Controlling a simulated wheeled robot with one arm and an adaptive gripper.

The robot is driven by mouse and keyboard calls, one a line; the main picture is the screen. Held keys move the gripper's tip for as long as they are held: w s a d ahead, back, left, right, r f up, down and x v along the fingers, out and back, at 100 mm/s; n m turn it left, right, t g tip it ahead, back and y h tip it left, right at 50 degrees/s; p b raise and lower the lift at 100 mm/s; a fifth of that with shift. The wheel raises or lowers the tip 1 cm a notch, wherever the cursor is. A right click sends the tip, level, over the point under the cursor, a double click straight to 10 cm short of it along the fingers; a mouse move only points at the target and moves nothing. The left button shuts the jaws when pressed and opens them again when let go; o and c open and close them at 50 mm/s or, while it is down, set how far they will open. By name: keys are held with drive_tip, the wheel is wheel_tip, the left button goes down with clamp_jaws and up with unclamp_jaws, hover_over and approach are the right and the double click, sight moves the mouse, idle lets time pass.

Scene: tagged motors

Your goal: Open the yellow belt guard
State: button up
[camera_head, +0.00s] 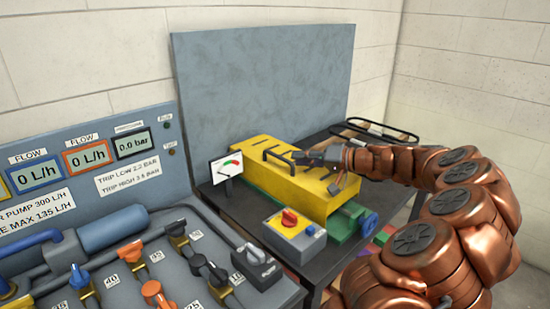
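The yellow belt guard (265,154) is a long box-like cover on the dark table. It looks closed over a green machine (347,222), which shows at its front right end with a blue round part (369,222). A dark bar handle (277,160) stands on the guard's top. My gripper (308,160) is at the top of the guard, at or just right of the handle. My copper-coloured arm reaches in from the right. The fingers are small and dark here, so I cannot tell whether they are open, shut or touching the handle.
A grey control box (298,240) with a red knob and a blue button stands before the guard. A blue-grey panel (255,80) rises behind. A pump panel with valves (120,260) fills the left. Belts (375,130) lie at the back right.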

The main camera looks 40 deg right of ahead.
sight(279, 158)
drive_tip(key=x, duration=0.7)
drive_tip(key=shift+w+a+p, duration=0.15)
drive_tip(key=shift+p, duration=0.2)
clamp_jaws()
